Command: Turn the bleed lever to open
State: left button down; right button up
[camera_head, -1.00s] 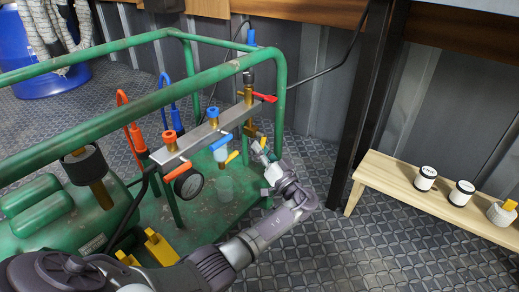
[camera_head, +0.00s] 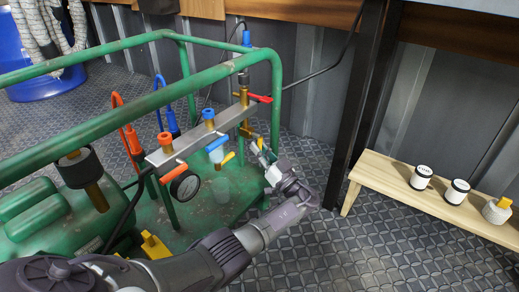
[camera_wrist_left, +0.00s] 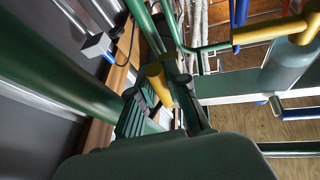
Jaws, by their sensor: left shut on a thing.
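The grey manifold bar (camera_head: 186,142) stands in a green tubular frame and carries red (camera_head: 261,98), blue (camera_head: 217,144) and orange (camera_head: 174,172) levers. A small yellow handle (camera_head: 228,159) hangs below the blue lever. My left gripper (camera_head: 258,147) is at the right end of the manifold, below the red lever. In the left wrist view its dark fingers (camera_wrist_left: 160,105) are shut on a yellow lever-like piece (camera_wrist_left: 157,80), likely the bleed lever. The fingers partly hide this piece, so its exact angle is unclear. My right gripper is not in view.
The green top rail (camera_head: 150,97) passes close above the manifold. A round gauge (camera_head: 185,186) hangs in front. A dark post (camera_head: 350,110) and a wooden bench (camera_head: 400,183) with jars (camera_head: 457,192) stand to the right. Open floor lies between frame and bench.

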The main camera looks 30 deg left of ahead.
pick_arm(q)
jog(key=c, duration=1.1)
grip_release()
jog(key=shift+c, duration=0.2)
